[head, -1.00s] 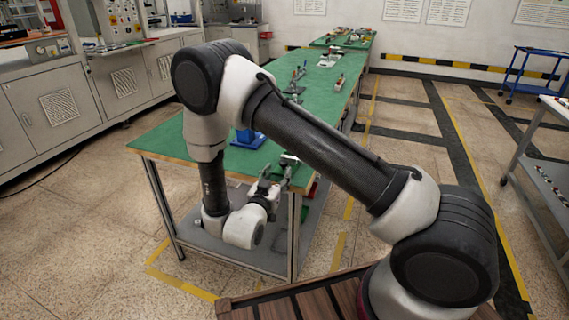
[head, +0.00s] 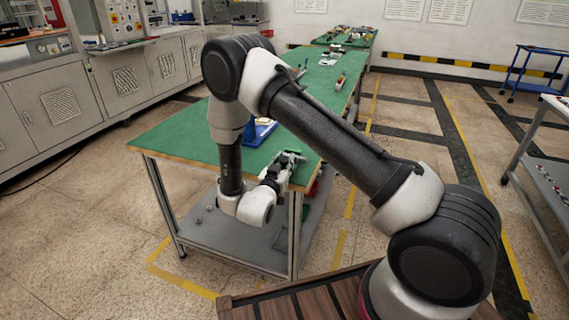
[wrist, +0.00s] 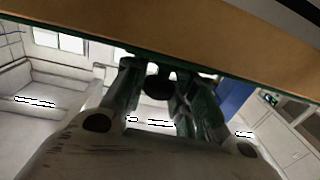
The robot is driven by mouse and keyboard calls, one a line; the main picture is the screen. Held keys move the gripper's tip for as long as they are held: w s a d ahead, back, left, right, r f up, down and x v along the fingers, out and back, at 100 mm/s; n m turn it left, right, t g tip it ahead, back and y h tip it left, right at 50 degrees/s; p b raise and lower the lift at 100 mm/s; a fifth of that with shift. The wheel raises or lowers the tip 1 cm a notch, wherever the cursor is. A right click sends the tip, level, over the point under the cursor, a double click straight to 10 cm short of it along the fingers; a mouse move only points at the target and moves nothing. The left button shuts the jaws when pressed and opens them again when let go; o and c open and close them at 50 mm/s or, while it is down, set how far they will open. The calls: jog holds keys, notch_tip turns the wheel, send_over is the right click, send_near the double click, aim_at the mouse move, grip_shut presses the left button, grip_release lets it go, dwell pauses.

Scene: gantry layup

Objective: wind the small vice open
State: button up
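My gripper (head: 288,161) is at the near right corner of the green bench (head: 190,136), by its wood-coloured edge. In the wrist view the two dark fingers (wrist: 160,75) stand apart, with a dark rounded part (wrist: 158,86) between them. I cannot tell whether that part belongs to the vice or touches the fingers. The small vice is not clearly made out. A blue item (head: 264,128) stands on the bench behind my arm and partly hidden by it. A blue shape also shows right of the fingers in the wrist view (wrist: 234,98).
The bench edge (wrist: 200,40) passes very close across the top of the wrist view. A grey lower shelf (head: 215,240) lies under the bench. Small items lie farther along the bench top.

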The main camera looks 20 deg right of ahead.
jog(key=shift+n+t+y, duration=0.4)
jog(key=shift+y, duration=0.1)
jog(key=n+t+y, duration=0.1)
jog(key=y, duration=0.1)
jog(key=n+y, duration=0.2)
jog(key=y, duration=0.1)
jog(key=shift+d+t, duration=0.1)
jog(key=shift+t, duration=0.3)
jog(key=shift+n+y, duration=1.6)
jog(key=shift+y, duration=0.6)
